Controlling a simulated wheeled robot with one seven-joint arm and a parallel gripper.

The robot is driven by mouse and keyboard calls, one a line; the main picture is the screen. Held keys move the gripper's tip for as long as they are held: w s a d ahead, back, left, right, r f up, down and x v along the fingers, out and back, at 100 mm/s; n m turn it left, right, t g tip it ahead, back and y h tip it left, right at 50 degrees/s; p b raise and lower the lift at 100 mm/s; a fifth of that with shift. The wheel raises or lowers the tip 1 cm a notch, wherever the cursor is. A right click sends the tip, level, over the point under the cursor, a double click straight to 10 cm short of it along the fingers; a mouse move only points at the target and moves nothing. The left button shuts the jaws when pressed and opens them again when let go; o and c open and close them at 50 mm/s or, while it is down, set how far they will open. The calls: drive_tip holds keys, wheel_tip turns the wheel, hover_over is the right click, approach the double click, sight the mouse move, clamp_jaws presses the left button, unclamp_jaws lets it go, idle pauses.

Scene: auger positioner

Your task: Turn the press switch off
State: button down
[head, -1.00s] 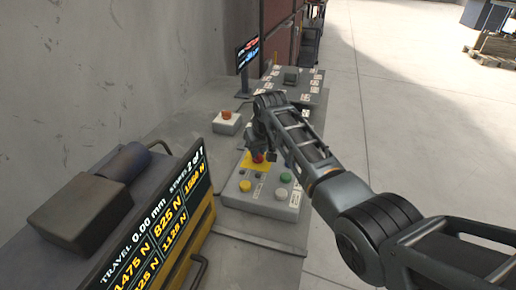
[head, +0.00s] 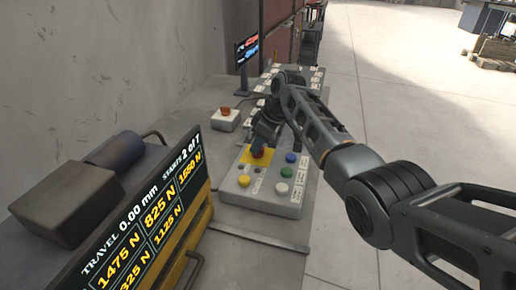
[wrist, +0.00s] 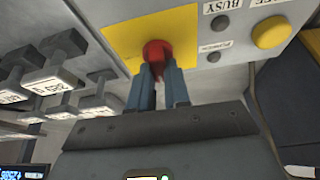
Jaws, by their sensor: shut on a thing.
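A red knob (head: 260,153), likely the press switch, sits on a yellow plate on the grey control box (head: 262,200). In the wrist view the red knob (wrist: 157,50) stands out from the yellow plate (wrist: 185,28). My gripper (wrist: 158,78) has one finger on each side of the knob and is shut on it. In the head view my gripper (head: 263,138) reaches down over the knob from behind. The arm and gripper hide part of the back of the box. I cannot read the switch's position.
Blue (head: 291,158), green (head: 287,173), white (head: 282,188) and yellow (head: 244,181) buttons lie close by on the box. A small box with a red button (head: 226,112) stands behind left. A display unit (head: 145,225) fills the front left. Open floor lies right.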

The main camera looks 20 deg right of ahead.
drive_tip(key=shift+n, duration=0.4)
drive_tip(key=c, duration=1.1)
unclamp_jaws()
drive_tip(key=shift+r, duration=0.1)
drive_tip(key=v, duration=0.7)
drive_tip(key=shift+d+r, duration=0.2)
drive_tip(key=shift+r, duration=0.05)
